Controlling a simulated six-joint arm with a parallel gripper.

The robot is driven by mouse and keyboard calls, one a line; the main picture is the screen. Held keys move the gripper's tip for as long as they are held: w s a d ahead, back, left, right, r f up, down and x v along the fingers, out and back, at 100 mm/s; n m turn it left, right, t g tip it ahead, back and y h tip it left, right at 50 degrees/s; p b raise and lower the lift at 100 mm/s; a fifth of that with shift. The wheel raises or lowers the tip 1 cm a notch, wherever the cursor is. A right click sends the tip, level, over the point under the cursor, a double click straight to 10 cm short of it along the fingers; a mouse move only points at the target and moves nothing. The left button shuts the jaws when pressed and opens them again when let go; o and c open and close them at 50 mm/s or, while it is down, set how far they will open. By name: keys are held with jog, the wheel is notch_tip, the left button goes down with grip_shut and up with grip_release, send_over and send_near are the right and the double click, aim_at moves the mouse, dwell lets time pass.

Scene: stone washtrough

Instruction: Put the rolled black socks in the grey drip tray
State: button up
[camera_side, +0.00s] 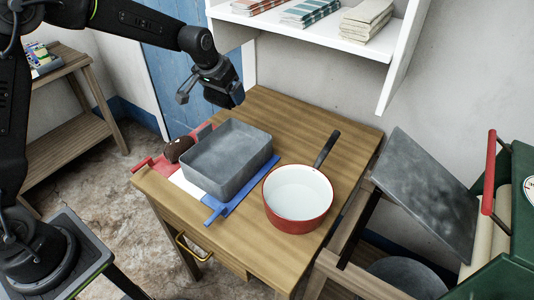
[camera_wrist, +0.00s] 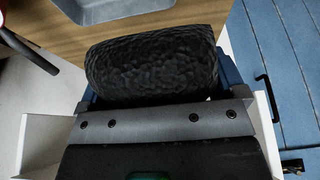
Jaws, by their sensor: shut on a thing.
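The rolled black socks (camera_wrist: 150,66) are a dark, textured roll between my gripper's (camera_wrist: 155,100) jaws in the wrist view. In the side view my gripper (camera_side: 210,90) is shut on them and is held in the air, above and behind the grey drip tray; the socks are hard to tell from the dark gripper there. The grey drip tray (camera_side: 245,180) is a rectangular, open pan on the wooden table, and it looks empty. A corner of the tray (camera_wrist: 110,10) shows at the top of the wrist view.
A white shelf (camera_side: 310,33) overhangs the table's back. The table behind the tray is clear.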

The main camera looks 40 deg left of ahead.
jog(key=w+a, duration=0.6)
jog(key=w, duration=0.1)
send_over(267, 131)
jog(key=s, duration=0.1)
jog(key=f, duration=1.3)
jog(key=shift+s+f, duration=0.1)
jog(key=shift+s, duration=0.1)
jog(key=shift+f, duration=1.95)
jog(key=shift+f, duration=0.2)
jog(key=o, duration=0.8)
